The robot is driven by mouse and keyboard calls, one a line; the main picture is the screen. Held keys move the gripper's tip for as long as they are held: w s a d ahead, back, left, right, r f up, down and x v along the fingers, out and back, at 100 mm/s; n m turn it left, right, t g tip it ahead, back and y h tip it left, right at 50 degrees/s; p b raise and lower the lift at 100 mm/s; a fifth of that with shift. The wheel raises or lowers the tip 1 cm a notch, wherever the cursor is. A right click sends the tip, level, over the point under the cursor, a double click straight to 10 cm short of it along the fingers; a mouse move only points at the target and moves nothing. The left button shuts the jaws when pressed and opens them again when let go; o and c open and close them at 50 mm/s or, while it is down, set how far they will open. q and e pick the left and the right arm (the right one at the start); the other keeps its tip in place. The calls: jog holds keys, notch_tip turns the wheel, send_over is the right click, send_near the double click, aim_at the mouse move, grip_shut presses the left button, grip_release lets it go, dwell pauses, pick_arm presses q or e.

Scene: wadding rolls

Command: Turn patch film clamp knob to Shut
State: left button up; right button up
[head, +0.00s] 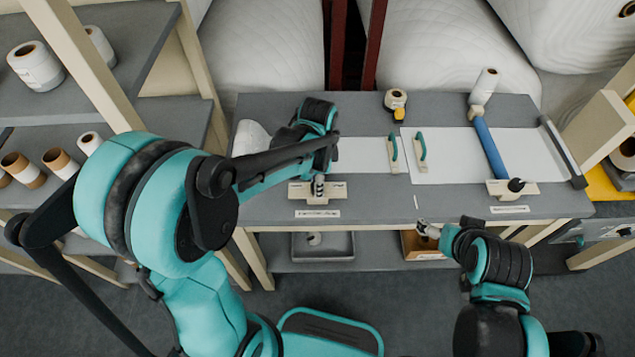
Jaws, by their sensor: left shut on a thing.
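Two beige knob plates sit along the front edge of the grey bench. My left gripper (318,186) reaches over the left plate (335,190) from above and is shut on its knob, which it mostly hides. The right plate (498,189) carries a dark knob (516,184), and nothing touches it. A white label lies in front of each plate, too small to read. My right gripper (425,230) hangs at the bench's front edge, apart from both knobs. Its fingers are too small to tell open from shut.
White film sheets lie on the bench (455,206), with two teal-handled bars (421,150) and a blue roller (489,148). A shelf with rolls is at left. A grey tray (335,247) sits on the lower shelf.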

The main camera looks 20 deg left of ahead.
pick_arm(q)
jog(key=shift+m, duration=1.2)
jog(key=o, duration=1.2)
jog(key=shift+c, duration=0.2)
jog(key=shift+r, duration=0.1)
notch_tip(320, 180, up, 12)
